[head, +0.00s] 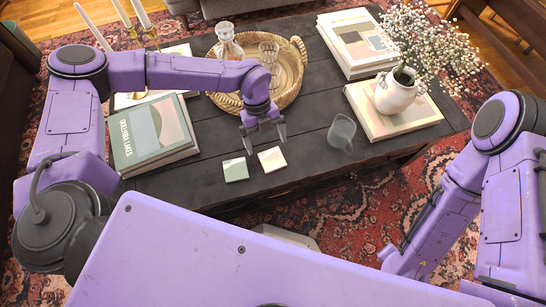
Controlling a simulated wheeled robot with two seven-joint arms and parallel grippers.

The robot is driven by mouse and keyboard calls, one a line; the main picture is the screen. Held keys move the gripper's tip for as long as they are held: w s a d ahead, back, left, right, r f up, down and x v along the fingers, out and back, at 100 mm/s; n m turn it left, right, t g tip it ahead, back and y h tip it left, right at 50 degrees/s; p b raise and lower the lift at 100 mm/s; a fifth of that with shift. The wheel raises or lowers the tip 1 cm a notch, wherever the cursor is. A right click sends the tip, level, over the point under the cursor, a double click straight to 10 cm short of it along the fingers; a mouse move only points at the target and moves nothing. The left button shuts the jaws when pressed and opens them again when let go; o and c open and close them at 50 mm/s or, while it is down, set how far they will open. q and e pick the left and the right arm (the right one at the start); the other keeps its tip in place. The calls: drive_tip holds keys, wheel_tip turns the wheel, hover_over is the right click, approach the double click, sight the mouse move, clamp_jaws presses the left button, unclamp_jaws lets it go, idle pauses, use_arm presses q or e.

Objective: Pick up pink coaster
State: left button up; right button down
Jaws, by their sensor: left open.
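The pink coaster (272,159) is a small pale pink square lying flat on the dark wooden table (310,115), near its front edge. A pale green coaster (235,170) lies just to its left. My left gripper (265,146) is above the pink coaster, pointing down, with its fingers apart and nothing between them. Whether its tips touch the coaster cannot be told. My right arm is at the right, and its gripper does not show.
A glass mug (341,132) stands right of the coasters. Books (153,133) lie to the left. A wicker tray (291,93) with a decanter (229,43) and a glass is behind. A white flower vase (397,92) stands on a book at right.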

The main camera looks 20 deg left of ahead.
sight(272, 158)
use_arm(q)
drive_tip(key=x, duration=0.5)
drive_tip(key=shift+w+d+f+b, duration=0.1)
drive_tip(key=shift+d+f+b, duration=0.2)
drive_tip(key=shift+d+f, duration=0.05)
drive_tip(key=c, duration=1.1)
drive_tip(key=shift+c, duration=0.2)
drive_tip(key=shift+r, duration=0.1)
